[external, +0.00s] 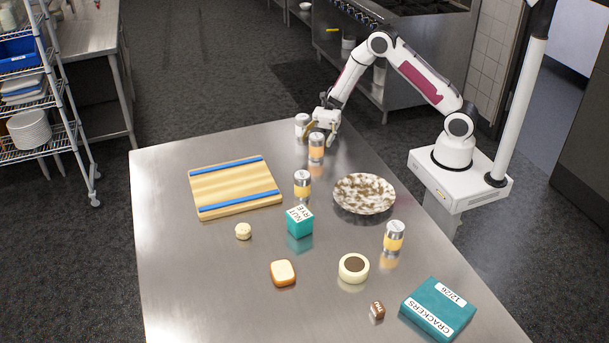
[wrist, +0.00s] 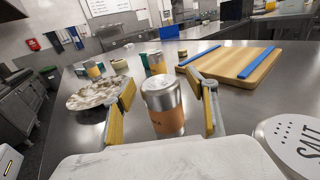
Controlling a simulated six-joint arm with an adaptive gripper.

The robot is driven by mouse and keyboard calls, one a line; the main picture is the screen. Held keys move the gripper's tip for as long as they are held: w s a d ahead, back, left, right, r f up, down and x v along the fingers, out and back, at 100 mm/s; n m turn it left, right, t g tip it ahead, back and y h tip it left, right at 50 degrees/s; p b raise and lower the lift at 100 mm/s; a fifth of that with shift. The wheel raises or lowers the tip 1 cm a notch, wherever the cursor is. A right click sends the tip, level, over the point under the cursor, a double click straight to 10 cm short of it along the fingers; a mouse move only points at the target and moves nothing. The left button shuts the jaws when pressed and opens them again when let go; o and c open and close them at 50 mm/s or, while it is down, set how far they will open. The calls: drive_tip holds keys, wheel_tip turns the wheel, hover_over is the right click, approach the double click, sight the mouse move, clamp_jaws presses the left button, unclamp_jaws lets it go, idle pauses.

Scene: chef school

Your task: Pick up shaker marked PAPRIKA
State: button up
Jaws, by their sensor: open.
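The shaker (external: 316,148) with an orange-brown label and metal top stands upright near the table's far end. In the wrist view, the shaker (wrist: 164,108) stands between the two fingers, slightly ahead of my wrist. Its label lettering is only partly readable, ending in what looks like "KA". My gripper (external: 321,131) is low over the table just behind it. In the wrist view, my gripper (wrist: 160,86) is open, with one yellow-padded finger on each side of the shaker. I cannot tell whether either finger touches it.
A shaker marked SALT (wrist: 299,138) stands close on the right; it is white in the external view (external: 302,124). A yellow-label shaker (external: 302,185), speckled plate (external: 364,208) and cutting board (external: 236,205) lie beyond. Another yellow-label shaker (external: 393,237) and a CRACKERS box (external: 438,308) are farther off.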

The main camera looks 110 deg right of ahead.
idle(0.4)
drive_tip(key=c, duration=1.4)
drive_tip(key=shift+o, duration=0.2)
drive_tip(key=shift+r, duration=0.1)
drive_tip(key=shift+r, duration=4.95)
